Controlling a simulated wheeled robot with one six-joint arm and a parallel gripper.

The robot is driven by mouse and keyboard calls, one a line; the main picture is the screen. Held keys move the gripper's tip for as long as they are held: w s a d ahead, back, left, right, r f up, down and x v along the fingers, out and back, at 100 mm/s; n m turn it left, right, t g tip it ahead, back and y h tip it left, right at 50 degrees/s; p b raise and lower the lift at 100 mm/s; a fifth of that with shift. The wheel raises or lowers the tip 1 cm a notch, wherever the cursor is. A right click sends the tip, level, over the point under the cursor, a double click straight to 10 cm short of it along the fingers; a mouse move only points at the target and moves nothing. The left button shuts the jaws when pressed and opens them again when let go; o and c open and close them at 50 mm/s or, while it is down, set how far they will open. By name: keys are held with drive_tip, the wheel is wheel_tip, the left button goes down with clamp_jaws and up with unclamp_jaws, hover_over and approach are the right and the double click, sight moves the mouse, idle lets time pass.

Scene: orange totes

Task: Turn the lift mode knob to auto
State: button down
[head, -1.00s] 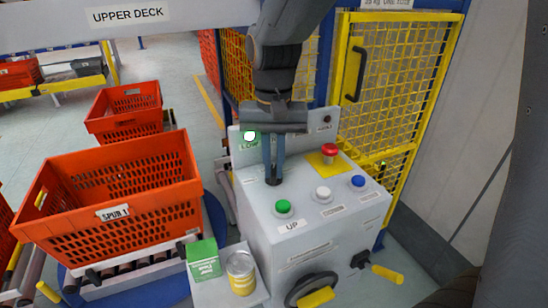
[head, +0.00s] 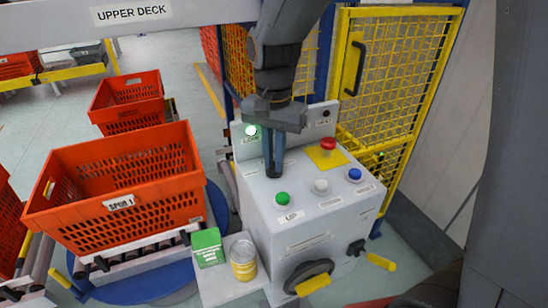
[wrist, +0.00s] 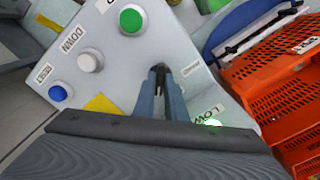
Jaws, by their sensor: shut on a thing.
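The grey control console (head: 300,222) stands in the middle of the head view. My gripper (head: 274,172) points down onto the left back part of its top. In the wrist view my gripper (wrist: 160,72) has its blue-grey fingers closed around a small dark knob (wrist: 160,77), which is mostly hidden between the fingertips. A small label (wrist: 190,69) sits beside the knob, too small to read. The knob's pointing direction cannot be made out.
Green UP (head: 283,198), white (head: 320,187) and blue (head: 354,175) buttons and a red mushroom button (head: 327,145) share the console top. A lit lamp (head: 251,130) is behind. An orange tote (head: 120,225) stands left, a yellow mesh gate (head: 400,85) right.

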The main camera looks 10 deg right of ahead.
drive_tip(key=c, duration=1.8)
unclamp_jaws()
drive_tip(key=shift+r+b, duration=0.75)
drive_tip(key=shift+r, duration=3.2)
